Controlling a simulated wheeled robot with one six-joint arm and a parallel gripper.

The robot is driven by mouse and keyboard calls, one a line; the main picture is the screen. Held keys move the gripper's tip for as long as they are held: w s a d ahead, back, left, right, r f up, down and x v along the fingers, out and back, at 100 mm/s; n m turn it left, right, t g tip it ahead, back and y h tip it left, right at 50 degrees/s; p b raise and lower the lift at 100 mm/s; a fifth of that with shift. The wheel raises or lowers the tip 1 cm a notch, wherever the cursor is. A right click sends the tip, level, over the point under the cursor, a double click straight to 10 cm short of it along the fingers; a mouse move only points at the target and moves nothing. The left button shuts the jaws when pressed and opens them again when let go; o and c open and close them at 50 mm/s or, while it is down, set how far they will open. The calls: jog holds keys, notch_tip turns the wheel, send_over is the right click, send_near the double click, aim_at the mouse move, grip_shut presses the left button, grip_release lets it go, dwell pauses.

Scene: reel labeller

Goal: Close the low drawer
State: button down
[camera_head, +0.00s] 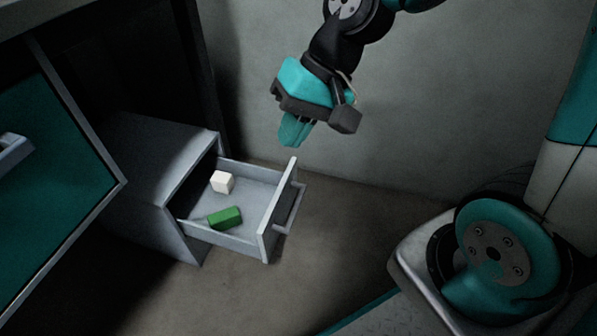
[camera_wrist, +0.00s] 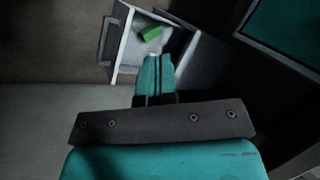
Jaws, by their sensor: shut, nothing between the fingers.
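The low drawer (camera_head: 236,239) is pulled open from a small grey cabinet (camera_head: 150,165) on the floor. Its front panel (camera_head: 280,212) faces right and carries a bar handle (camera_head: 292,208). A white block (camera_head: 222,182) and a green block (camera_head: 225,218) lie inside the drawer. My gripper (camera_head: 292,133) is shut and empty, pointing down above the far end of the drawer front, apart from it in the head view. In the wrist view the shut fingers (camera_wrist: 154,75) overlap the view of the drawer (camera_wrist: 127,70), with the green block (camera_wrist: 150,33) beyond them.
A larger dark cabinet with a teal front (camera_head: 60,200) and a grey handle (camera_head: 14,152) stands at the left, close to the small cabinet. A grey wall (camera_head: 400,100) is behind. The floor (camera_head: 330,240) right of the drawer is clear up to my base.

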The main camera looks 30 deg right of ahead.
jog(key=w+d+f+m+t+y, duration=0.2)
jog(key=w+d+f+m, duration=0.75)
jog(key=m, duration=0.25)
jog(key=m+t+h, duration=0.1)
jog(key=m+t, duration=0.3)
jog(key=m, duration=1)
send_near(294, 167)
jog(key=s+d+r, duration=0.2)
jog(key=s+d, duration=0.2)
jog(key=s, duration=0.1)
jog(key=b+x, duration=0.2)
jog(key=x, duration=0.2)
jog(key=w+b+x, duration=0.1)
jog(key=x, duration=0.3)
jog(key=r+b+x, duration=0.1)
jog(key=b+x, duration=0.1)
jog(key=x, duration=0.2)
jog(key=shift+w+a+r+b, duration=0.15)
jog(key=shift+b, duration=0.2)
jog(key=shift+w+a+r, duration=0.15)
jog(key=shift+w+a, duration=0.25)
jog(key=shift+a, duration=0.05)
jog(key=shift+w, duration=0.1)
